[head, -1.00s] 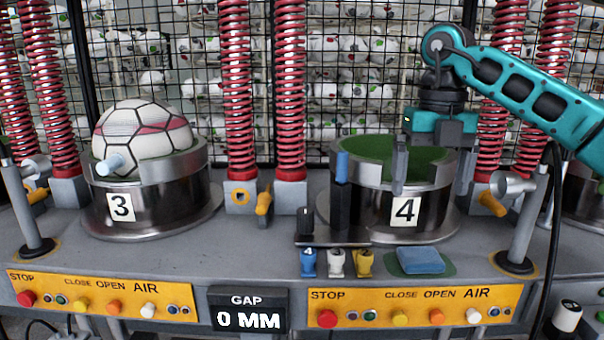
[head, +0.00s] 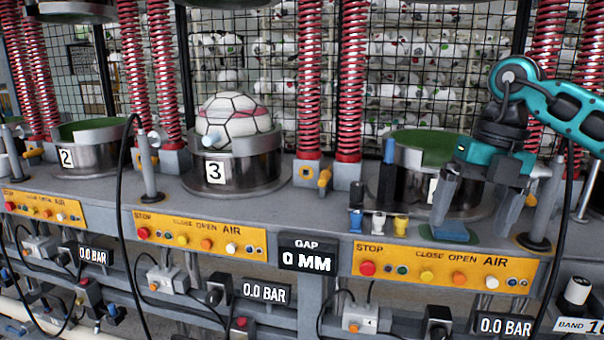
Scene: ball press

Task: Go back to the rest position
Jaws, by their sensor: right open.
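My right gripper (head: 472,228) is teal and dark grey. It hangs at the right with its two fingers pointing down and spread apart, with nothing seen between them. It is in front of the right part of the station 4 cup (head: 405,185) and covers most of its number plate. The left finger overlaps the blue pad's place on the green mat (head: 462,238); I cannot tell whether they touch. My left gripper is not in view. A white ball with black lines and a red band (head: 235,122) sits in the station 3 cup (head: 255,170).
The station 2 cup (head: 105,155) stands at the left. Red springs (head: 347,80) and posts (head: 558,200) rise around the cups. Small blue, white and yellow items (head: 378,222) stand before station 4. Orange button panels (head: 200,237) line the bench front, with hanging cables below.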

